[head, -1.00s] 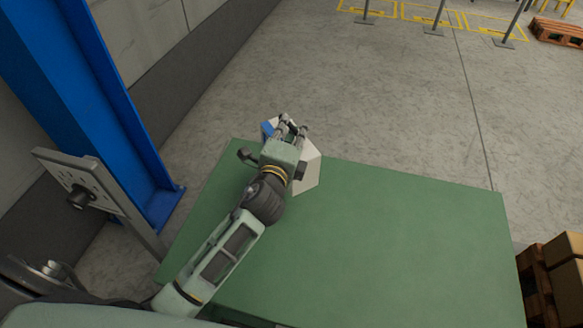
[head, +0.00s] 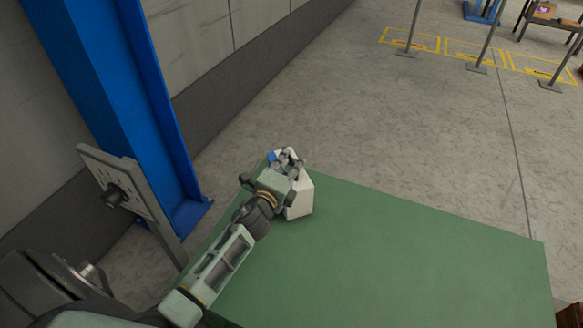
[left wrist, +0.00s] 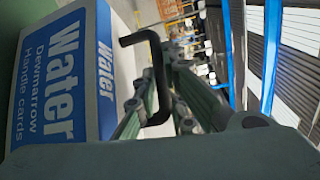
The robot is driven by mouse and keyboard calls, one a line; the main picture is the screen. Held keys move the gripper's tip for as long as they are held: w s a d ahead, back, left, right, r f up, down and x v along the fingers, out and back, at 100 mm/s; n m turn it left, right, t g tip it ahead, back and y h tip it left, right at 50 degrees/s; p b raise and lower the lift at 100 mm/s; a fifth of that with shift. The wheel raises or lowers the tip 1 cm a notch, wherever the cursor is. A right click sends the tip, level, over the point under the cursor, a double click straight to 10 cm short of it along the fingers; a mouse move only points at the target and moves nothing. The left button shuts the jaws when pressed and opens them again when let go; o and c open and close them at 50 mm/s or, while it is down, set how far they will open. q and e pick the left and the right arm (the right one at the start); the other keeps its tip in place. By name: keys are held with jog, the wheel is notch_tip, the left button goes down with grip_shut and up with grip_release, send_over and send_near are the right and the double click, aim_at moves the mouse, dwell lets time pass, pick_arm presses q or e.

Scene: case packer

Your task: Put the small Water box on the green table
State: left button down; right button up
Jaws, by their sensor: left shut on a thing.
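The small Water box (head: 300,198) is white and blue and shows at the far left corner of the green table (head: 400,250) in the head view. My left gripper (head: 289,160) is shut on the box, with its fingers at the box's far upper part. In the left wrist view, the box (left wrist: 55,85) fills the left side, with "Water" and "Handle cards" lettering on its blue panel. A black bent bar (left wrist: 152,80) stands beside the fingers. I cannot tell whether the box's bottom touches the table. My right gripper is not in view.
The rest of the green tabletop is bare. A blue column (head: 125,100) and a grey plate (head: 135,195) stand left of the table. Grey posts (head: 483,35) and yellow floor markings (head: 410,40) lie far off. Open concrete floor lies beyond the table.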

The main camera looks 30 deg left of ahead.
pick_arm(q)
jog(key=shift+f, duration=0.6)
jog(key=shift+f+b, duration=0.15)
jog(key=shift+b, duration=0.15)
jog(key=c, duration=1.8)
grip_release()
